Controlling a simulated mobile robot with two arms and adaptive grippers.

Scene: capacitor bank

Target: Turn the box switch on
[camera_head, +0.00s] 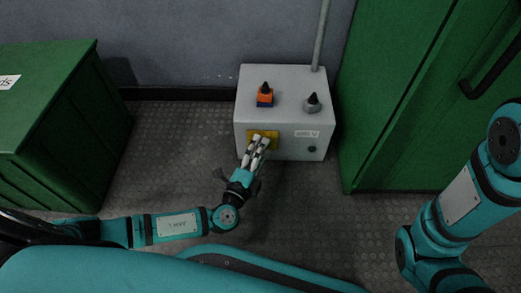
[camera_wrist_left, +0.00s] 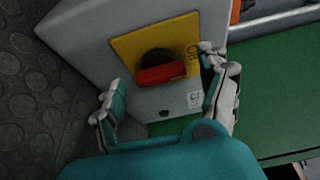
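The grey switch box (camera_head: 312,95) stands on the floor against the wall. Its front carries a yellow plate (camera_head: 271,134), partly covered by my left fingers in the head view. In the left wrist view, the yellow plate (camera_wrist_left: 187,46) bears a rotary switch (camera_wrist_left: 160,74) with a black base and a red handle. The handle lies nearly level across that picture. My left gripper (camera_head: 259,146) is in front of the plate. In the wrist view its fingers (camera_wrist_left: 160,75) are spread either side of the handle, with nothing between them gripped. My right gripper is out of view.
A conduit (camera_head: 321,35) rises behind. Green cabinets stand left (camera_head: 60,120) and right (camera_head: 385,100). The floor (camera_head: 170,150) left of the box is clear.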

